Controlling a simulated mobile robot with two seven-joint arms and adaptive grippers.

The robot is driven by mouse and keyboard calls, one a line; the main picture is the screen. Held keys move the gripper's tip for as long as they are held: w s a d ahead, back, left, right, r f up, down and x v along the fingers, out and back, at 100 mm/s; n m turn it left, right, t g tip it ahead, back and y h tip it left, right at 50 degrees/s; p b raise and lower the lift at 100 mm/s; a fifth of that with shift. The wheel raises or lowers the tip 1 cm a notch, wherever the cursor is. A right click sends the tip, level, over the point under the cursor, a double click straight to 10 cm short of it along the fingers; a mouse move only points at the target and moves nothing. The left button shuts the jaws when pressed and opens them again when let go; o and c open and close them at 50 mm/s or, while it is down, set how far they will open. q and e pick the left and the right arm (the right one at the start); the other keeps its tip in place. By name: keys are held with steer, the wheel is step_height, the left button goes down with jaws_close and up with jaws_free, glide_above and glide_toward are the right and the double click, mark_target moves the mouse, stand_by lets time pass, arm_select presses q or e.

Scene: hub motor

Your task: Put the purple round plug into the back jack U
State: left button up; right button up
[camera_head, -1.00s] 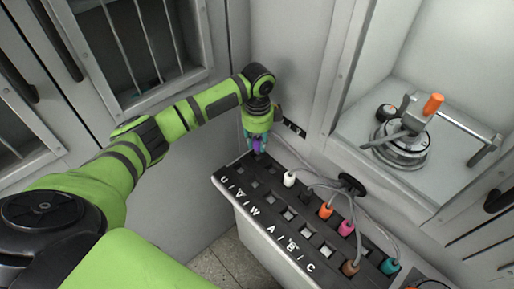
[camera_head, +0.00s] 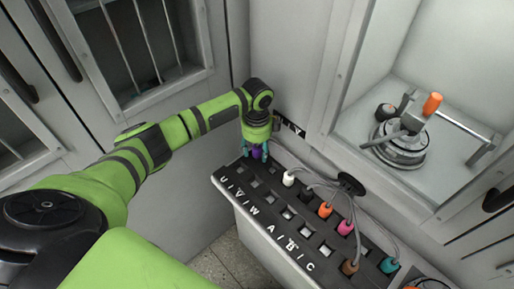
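The purple round plug (camera_head: 257,154) stands at the far left end of the black jack panel (camera_head: 278,220), by the back edge on the U side. It looks seated at the back jack of the U column, though the jack itself is hidden. My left gripper (camera_head: 256,153) is right above the plug, pointing down. Its teal fingers stand apart on either side of the plug and look open. My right gripper is not in view.
White, orange, pink, brown and teal plugs (camera_head: 289,179) with grey cables sit further right on the panel. Several jacks between the letters and the plugs are empty. A metal device with an orange-tipped handle (camera_head: 405,140) stands in the alcove at right.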

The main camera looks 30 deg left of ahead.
mark_target(257, 147)
arm_select(q)
step_height(257, 147, up, 12)
steer(key=shift+r, duration=0.2)
stand_by(0.4)
